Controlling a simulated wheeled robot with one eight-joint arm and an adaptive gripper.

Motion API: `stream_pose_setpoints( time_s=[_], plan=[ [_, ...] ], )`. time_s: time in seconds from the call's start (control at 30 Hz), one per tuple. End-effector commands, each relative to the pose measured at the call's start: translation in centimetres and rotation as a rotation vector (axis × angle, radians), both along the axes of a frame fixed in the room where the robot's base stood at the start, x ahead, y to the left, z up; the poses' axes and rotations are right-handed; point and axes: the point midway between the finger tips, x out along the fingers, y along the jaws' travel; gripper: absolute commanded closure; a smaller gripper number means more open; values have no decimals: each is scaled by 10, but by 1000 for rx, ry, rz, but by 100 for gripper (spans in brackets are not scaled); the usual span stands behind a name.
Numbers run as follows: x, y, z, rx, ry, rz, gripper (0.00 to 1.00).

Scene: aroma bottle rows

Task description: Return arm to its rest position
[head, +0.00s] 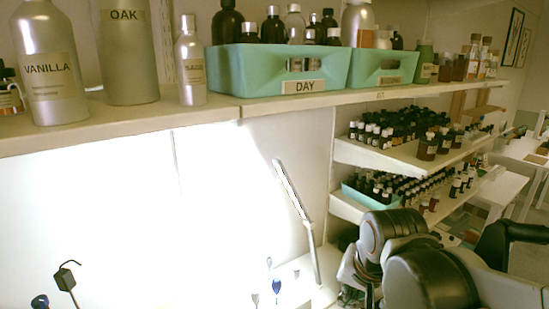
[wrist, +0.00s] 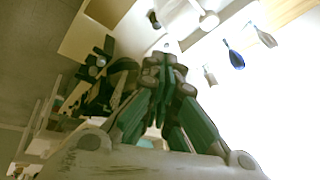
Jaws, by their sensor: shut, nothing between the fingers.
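My gripper (wrist: 165,62) shows in the wrist view with its green and grey fingers drawn together at the tips. Nothing shows between them. In the head view my dark arm is folded at the lower right, in front of the lower shelves; I cannot make out the fingers there.
An upper shelf (head: 130,113) holds large silver bottles and two mint bins, one labelled DAY (head: 275,75). Stepped racks (head: 375,158) of small dark bottles stand behind my arm. A slim lamp (head: 293,192) rises from the counter. A blue spoon-shaped thing (wrist: 235,60) appears in the wrist view.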

Motion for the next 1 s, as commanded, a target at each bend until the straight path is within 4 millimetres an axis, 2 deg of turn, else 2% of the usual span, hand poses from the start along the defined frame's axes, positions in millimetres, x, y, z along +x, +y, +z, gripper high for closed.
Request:
stream_pose_setpoints(
  time_s=[0.03,0.3,0.5,0.67,1.0],
  plan=[
    [-11,-6,-9,-17,-22,33,100],
    [-57,-32,-31,-142,-149,236,100],
    [-79,-43,-46,-225,-212,341,100],
    [-85,-46,-50,-255,-232,377,100],
    [-85,-46,-49,-259,-235,381,100]
  ],
)
